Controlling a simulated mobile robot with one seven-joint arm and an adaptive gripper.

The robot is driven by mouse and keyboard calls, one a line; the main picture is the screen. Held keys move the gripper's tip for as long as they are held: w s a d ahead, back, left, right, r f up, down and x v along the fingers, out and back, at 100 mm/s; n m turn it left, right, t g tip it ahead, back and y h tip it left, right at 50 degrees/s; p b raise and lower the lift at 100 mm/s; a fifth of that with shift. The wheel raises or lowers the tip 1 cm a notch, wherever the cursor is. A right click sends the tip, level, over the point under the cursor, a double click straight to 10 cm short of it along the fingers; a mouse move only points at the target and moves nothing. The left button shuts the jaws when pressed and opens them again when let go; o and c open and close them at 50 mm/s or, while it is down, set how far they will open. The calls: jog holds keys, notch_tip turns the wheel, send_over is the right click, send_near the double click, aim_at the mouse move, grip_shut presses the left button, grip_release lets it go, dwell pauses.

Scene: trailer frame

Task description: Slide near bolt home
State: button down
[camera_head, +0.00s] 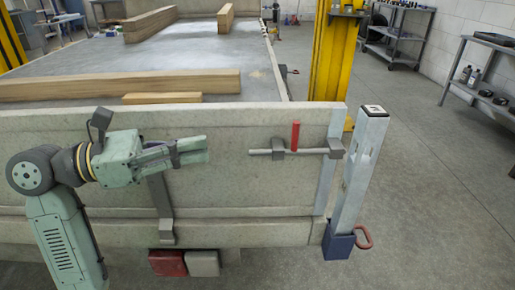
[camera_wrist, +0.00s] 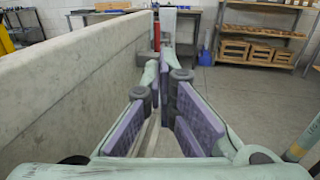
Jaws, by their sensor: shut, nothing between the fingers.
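The near bolt (camera_head: 262,152) is a thin grey rod lying level on the outer face of the pale side board (camera_head: 230,185). Its red handle (camera_head: 295,134) stands upright above a grey guide block (camera_head: 278,148). The rod's right end meets a grey keeper (camera_head: 337,148) beside the corner post (camera_head: 362,165); I cannot tell whether it is inside. My gripper (camera_head: 204,149) is shut and empty, left of the bolt's left end and apart from it. In the wrist view, my gripper (camera_wrist: 164,66) points along the board towards the red handle (camera_wrist: 156,34), partly hiding the bolt.
Timber beams (camera_head: 120,85) lie on the trailer bed (camera_head: 190,52). A grey strap bracket (camera_head: 160,205) sits on the board below my gripper. A yellow column (camera_head: 333,60) stands behind the post. Floor to the right is clear, with shelves (camera_wrist: 258,40) farther off.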

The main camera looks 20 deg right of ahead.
aim_at(294, 136)
jog(key=shift+d+f, duration=0.1)
jog(key=d+p, duration=0.1)
jog(key=d, duration=0.3)
jog(key=d+p, duration=0.1)
jog(key=d, duration=0.3)
jog(key=s+d+p, duration=0.1)
jog(key=d+p, duration=0.1)
jog(key=d, duration=0.3)
jog(key=shift+d, duration=0.45)
jog(key=d+b, duration=0.1)
jog(key=d, duration=0.1)
jog(key=s+d, duration=0.1)
jog(key=d, duration=0.1)
jog(key=shift+s+f+b, duration=0.1)
jog(key=shift+s+b, duration=0.05)
jog(key=shift+b, duration=0.25)
